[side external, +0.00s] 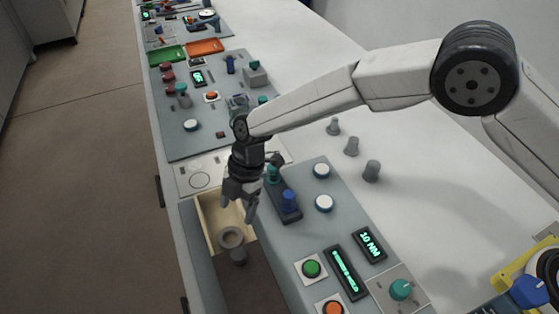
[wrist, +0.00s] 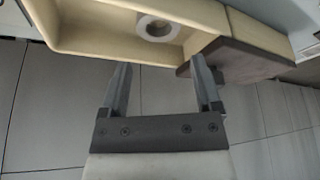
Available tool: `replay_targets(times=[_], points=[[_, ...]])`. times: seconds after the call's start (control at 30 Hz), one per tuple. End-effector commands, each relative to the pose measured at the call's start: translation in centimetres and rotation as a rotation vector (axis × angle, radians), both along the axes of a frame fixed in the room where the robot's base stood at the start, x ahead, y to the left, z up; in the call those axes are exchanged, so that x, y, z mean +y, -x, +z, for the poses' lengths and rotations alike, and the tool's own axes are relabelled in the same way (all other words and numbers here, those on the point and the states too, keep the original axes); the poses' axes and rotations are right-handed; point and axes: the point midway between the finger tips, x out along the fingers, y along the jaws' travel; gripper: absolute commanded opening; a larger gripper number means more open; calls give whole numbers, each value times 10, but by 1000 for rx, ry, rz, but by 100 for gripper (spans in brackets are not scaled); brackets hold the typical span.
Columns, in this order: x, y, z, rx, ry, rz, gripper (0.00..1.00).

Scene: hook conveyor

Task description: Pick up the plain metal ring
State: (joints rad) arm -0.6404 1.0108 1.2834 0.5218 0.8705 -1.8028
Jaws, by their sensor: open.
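The plain metal ring (wrist: 142,29) is a thick grey band lying in an open cream box (wrist: 90,43), with the box floor visible through its hole in the wrist view. In the side view the ring (side external: 231,247) shows at the near end of the cream box (side external: 206,222). My gripper (side external: 237,207) is open, empty and pointing down above the box, slightly beyond the ring in that picture. In the wrist view my gripper (wrist: 161,65) has its fingers spread, with the ring ahead of and apart from them.
A dark base with blue and teal knobs (side external: 289,200) stands close right of my gripper. Several grey pegs (side external: 352,147) stand on the white table.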

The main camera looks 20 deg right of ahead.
Motion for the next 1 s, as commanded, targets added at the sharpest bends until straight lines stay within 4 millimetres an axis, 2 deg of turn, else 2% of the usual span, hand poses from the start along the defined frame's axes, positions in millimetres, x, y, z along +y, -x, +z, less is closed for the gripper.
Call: replay_targets(times=[0.3, 0.67, 1.0], points=[[7, 4, -21, 0, 1, -2, 81], [10, 6, -29, 1, 2, -2, 81], [23, 12, -61, 1, 2, -2, 81]])
